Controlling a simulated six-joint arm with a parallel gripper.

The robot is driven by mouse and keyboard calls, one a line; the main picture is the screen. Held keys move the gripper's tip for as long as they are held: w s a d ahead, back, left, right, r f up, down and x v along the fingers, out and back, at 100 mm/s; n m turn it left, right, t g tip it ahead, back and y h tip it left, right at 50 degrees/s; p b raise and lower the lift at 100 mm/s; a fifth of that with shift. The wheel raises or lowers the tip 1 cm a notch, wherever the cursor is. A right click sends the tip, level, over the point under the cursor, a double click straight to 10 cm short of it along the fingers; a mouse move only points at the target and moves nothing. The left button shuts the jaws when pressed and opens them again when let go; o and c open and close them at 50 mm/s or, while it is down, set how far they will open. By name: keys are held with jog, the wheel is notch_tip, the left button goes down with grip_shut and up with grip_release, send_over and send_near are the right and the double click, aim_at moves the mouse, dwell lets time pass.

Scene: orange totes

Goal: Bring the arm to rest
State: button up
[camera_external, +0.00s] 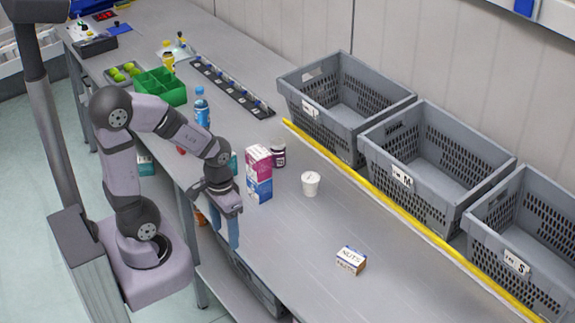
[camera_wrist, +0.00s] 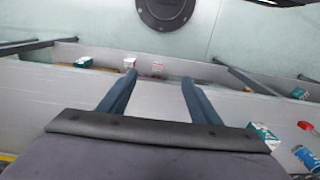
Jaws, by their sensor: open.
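My arm reaches from its base at the left over the table's near edge, bent at the elbow. My gripper (camera_external: 232,228) hangs pointing down near the table's front edge, left of a pink-and-blue carton (camera_external: 258,175). In the wrist view my gripper (camera_wrist: 158,77) shows two separated dark fingers with nothing between them. Whether the fingertips are over the tabletop or just outside its edge is hard to tell.
A dark jar (camera_external: 278,155), white cup (camera_external: 310,184) and nuts box (camera_external: 351,260) stand on the table (camera_external: 300,230). A blue bottle (camera_external: 202,110) and green tray (camera_external: 172,92) are farther left. Grey crates (camera_external: 335,125) line the back behind a yellow strip (camera_external: 375,198).

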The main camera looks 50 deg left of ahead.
notch_tip(320, 180, up, 7)
jog(key=p, duration=0.5)
jog(key=shift+r, duration=0.2)
